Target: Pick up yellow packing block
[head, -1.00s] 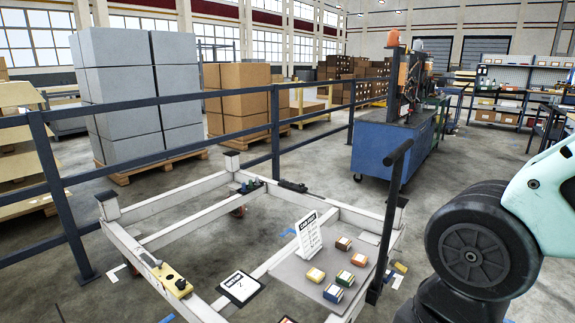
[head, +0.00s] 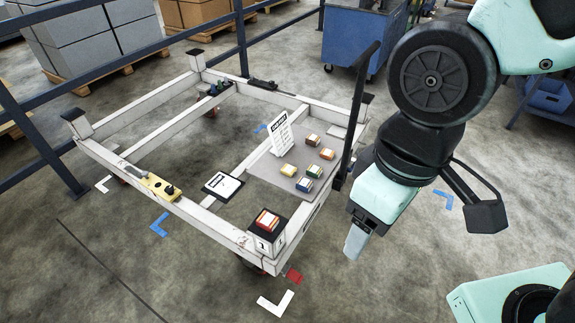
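The yellow packing block (head: 287,170) lies at the left edge of a group of small coloured blocks on the grey panel (head: 262,172) of the white trolley frame.
A red block (head: 267,221) sits on a black-topped box marked 1 at the trolley's near corner. A white sign (head: 282,134) stands behind the yellow block. A dark upright post (head: 352,125) rises between the panel and my arm. Open floor lies in front.

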